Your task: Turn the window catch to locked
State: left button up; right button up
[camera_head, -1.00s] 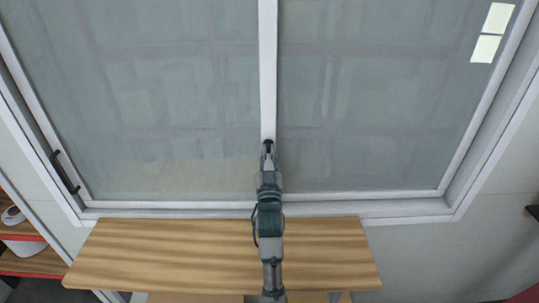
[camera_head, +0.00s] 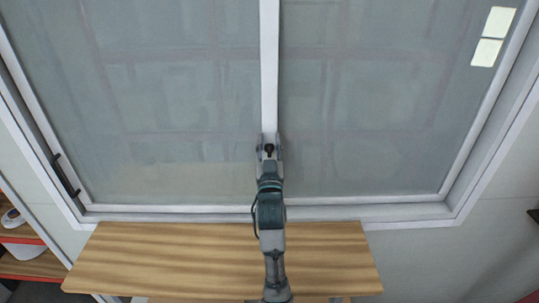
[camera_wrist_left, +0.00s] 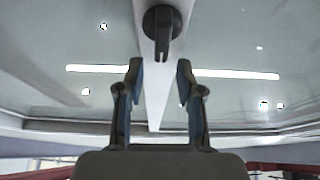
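The window catch is a small black knob on the white centre bar of the window. It shows between the fingertips in the head view (camera_head: 269,149) and near the top in the left wrist view (camera_wrist_left: 162,32), its lever pointing down the bar. My left gripper (camera_head: 269,142) is open around the catch in the head view. In the left wrist view my left gripper (camera_wrist_left: 161,80) has its fingers apart, with the catch beyond the tips and not touched. My right gripper is not in view.
The window's white centre bar (camera_head: 268,70) stands between two large glass panes. A wooden table (camera_head: 150,255) lies below the window. A black handle (camera_head: 65,175) is on the left frame. A shelf with red edges (camera_head: 30,262) stands at the lower left.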

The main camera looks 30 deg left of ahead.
aim_at(269, 116)
pick_arm(q)
notch_tip(269, 116, up, 5)
jog(key=shift+r, duration=0.1)
jog(key=shift+r, duration=0.1)
dwell(0.5)
